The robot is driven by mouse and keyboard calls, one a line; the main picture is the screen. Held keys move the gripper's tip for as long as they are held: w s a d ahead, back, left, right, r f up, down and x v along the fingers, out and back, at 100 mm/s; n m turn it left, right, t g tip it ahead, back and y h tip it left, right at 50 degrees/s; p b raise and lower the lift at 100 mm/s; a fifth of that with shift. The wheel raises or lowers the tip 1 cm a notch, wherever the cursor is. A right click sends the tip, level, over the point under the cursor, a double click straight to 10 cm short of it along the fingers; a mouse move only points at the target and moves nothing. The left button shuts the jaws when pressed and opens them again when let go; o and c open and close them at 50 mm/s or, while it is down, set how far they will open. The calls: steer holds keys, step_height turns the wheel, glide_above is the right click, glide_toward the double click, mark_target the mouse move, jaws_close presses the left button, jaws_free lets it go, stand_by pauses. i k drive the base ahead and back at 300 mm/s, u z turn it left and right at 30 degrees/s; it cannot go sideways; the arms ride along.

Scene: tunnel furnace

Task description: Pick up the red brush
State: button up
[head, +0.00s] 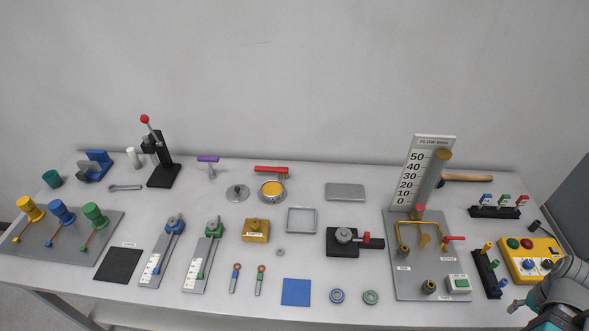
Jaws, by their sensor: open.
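A red item (271,169), which looks like the red brush, lies flat near the back of the table, left of the middle. It sits just behind a round pan with a yellow inside (272,190), and its bristles cannot be made out. My gripper (519,305) shows only partly at the bottom right corner, at the front right of the table. It is open and far from the red item, with nothing seen between its fingers.
A purple-handled tool (208,160) stands left of the red item, and a grey lidded disc (237,193) lies in front left. A grey plate (345,191) lies to its right. A tall flow gauge board (424,170) and a yellow control box (530,260) stand between it and my arm's side.

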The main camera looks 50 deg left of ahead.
mark_target(282, 172)
steer(key=z, duration=0.15)
steer(key=k, duration=1.4)
steer(key=u, duration=1.45)
steer(key=i, duration=0.55)
steer(key=u, duration=0.15)
